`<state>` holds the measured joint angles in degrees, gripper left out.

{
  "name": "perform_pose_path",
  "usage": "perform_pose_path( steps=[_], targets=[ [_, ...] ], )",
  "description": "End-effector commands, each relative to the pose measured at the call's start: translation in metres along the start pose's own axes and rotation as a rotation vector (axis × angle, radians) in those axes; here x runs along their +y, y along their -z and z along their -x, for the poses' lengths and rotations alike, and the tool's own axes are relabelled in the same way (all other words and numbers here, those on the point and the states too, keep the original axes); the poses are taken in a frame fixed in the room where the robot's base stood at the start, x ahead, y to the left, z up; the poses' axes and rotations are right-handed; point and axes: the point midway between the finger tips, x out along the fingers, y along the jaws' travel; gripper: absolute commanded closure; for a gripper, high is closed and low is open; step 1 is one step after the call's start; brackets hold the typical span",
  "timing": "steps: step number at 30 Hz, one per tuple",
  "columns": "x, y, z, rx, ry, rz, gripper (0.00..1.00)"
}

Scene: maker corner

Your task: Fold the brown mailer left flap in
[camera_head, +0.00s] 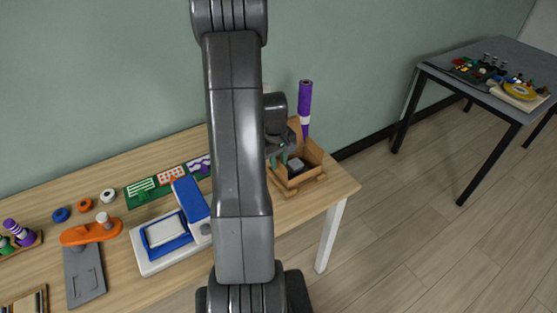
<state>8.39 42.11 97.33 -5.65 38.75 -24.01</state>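The brown mailer (283,183) is an open box at the right end of the wooden table. A small grey item (296,164) lies inside it. A flap at the right (313,151) stands up and leans outward, and a panel rises at the back. My gripper (279,161) is over the left side of the mailer, its greenish fingertips low by that edge. My arm and gripper cover much of the left side, so the left flap cannot be made out. Whether the fingers are open or shut on something is unclear.
A purple roll (305,105) stands upright behind the mailer. A blue and white press (170,235), an orange and grey tool (90,233) and coloured cards (141,191) lie left of my arm. The table's right corner is clear. A cluttered grey table (435,70) stands far right.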

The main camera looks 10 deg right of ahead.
Motion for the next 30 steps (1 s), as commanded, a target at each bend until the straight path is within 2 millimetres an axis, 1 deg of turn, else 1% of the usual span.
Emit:
perform_pose_path(
  steps=[3, 4, 7, 15, 20, 26, 30],
  targets=[
    [0.0, 0.0, 0.0, 0.0, 0.0, 0.0, 0.76],
    [0.0, 0.0, 0.0, 0.0, 0.0, 0.0, 0.8],
    [0.0, 0.0, 0.0, 0.0, 0.0, 0.0, 0.99],
    [0.0, 0.0, 0.001, 0.0, 0.004, -0.001, 1.0],
    [0.003, 0.0, 0.002, -0.001, 0.039, -0.004, 1.0],
    [0.009, 0.0, 0.002, 0.001, 0.145, -0.006, 1.0],
    [0.015, 0.0, -0.001, 0.001, 0.258, -0.006, 1.0]
  ],
)
